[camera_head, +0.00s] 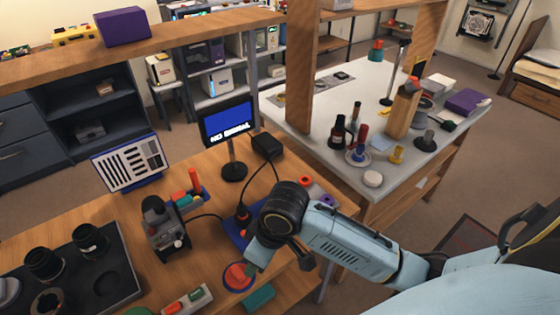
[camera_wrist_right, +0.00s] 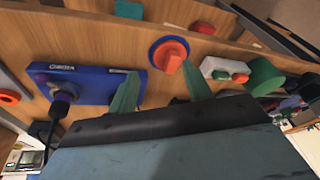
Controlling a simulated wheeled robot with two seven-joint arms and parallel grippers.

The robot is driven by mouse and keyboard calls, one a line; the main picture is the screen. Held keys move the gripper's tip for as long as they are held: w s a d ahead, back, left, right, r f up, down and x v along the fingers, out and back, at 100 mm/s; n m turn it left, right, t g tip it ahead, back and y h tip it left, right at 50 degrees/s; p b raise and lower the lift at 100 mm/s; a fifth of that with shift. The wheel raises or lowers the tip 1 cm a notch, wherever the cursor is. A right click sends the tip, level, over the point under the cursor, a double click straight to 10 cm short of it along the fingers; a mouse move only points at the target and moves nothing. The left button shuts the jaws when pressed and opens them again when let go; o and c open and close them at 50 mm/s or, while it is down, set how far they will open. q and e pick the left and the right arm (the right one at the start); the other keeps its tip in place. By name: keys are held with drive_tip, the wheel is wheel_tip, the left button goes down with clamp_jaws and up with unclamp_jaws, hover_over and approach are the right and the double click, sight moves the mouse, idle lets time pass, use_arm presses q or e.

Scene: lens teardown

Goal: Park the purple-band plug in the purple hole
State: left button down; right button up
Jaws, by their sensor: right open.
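A blue panel (camera_head: 236,237) lies on the wooden bench, partly hidden by my right arm. It also shows in the right wrist view (camera_wrist_right: 95,87), with small white labels and a purplish mark at its left end. A black plug (camera_head: 242,212) with a dark cable stands at the panel; it shows in the right wrist view (camera_wrist_right: 61,100) at the near edge. No purple band can be made out on it, and I cannot tell whether it is seated. My right gripper (camera_wrist_right: 160,84) is open and empty, with the panel left of its fingers. My left gripper is out of view.
A red-orange knob on a round blue base (camera_wrist_right: 172,55) lies just beyond my right fingertips. A white box with buttons (camera_head: 188,300) is nearby. A monitor (camera_head: 228,122), a black microscope-like device (camera_head: 165,227) and a dark tray (camera_head: 118,268) crowd the bench.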

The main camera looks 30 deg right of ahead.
drive_tip(key=w+d+r+m+g+h, duration=0.2)
drive_tip(key=w+d+r, duration=0.8)
drive_tip(key=w+d, duration=0.35)
drive_tip(key=f, duration=0.4)
drive_tip(key=f+b, duration=0.1)
drive_tip(key=f, duration=0.7)
drive_tip(key=shift+s+d+f+b, duration=0.1)
drive_tip(key=shift+s+f+b, duration=0.2)
drive_tip(key=shift+f+b, duration=0.1)
drive_tip(key=shift+r, duration=0.1)
drive_tip(key=shift+c, duration=0.4)
clamp_jaws()
drive_tip(key=shift+r+p, duration=0.85)
drive_tip(key=shift+p, duration=0.45)
drive_tip(key=shift+r+p, duration=2.2)
drive_tip(key=shift+p, duration=0.6)
